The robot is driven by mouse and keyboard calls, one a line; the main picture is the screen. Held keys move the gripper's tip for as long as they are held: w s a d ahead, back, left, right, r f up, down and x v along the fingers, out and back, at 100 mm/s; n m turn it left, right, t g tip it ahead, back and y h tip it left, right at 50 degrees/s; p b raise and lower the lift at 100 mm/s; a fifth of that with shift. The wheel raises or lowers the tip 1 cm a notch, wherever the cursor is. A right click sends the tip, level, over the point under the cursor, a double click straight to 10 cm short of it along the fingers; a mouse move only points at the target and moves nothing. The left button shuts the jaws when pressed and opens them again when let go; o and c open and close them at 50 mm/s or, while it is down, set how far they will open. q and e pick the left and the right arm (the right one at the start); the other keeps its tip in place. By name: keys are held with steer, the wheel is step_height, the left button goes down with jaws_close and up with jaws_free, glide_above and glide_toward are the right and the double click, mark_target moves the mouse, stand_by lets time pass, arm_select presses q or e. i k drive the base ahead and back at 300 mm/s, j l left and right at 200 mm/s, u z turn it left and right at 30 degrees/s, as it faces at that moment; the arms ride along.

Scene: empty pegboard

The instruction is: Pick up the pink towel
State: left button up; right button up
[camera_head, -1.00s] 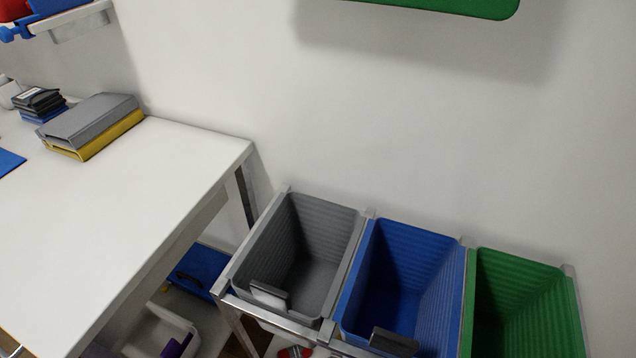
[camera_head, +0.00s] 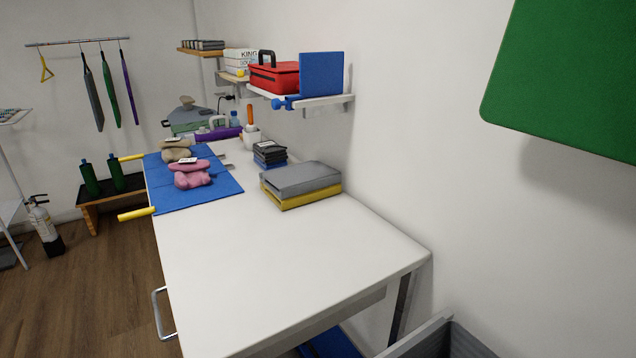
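A pink bundle (camera_head: 192,179), which looks like the pink towel, lies crumpled on a blue mat (camera_head: 215,196) on the white table. A small white label shows on its top. A beige bundle (camera_head: 177,151) of similar shape lies just behind it on the same mat. Neither of my grippers shows in the head view.
The white table (camera_head: 290,262) is bare in its near half. Grey and yellow folders (camera_head: 300,184) and a black stack (camera_head: 269,152) stand near the wall. A shelf (camera_head: 318,100) overhangs the table. A grey bin (camera_head: 455,342) stands at lower right. Wooden floor (camera_head: 100,290) is open at left.

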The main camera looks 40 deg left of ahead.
mark_target(190, 171)
steer(key=u, duration=1.9)
steer(key=j+u, duration=0.4)
steer(key=i+j+u, duration=0.25)
steer(key=i+j, duration=0.9)
steer(key=i+z, duration=0.25)
steer(key=i, duration=0.2)
steer(key=i+j+z, duration=0.2)
steer(key=i, duration=0.3)
steer(key=i+j+z, duration=0.25)
steer(key=i, duration=0.2)
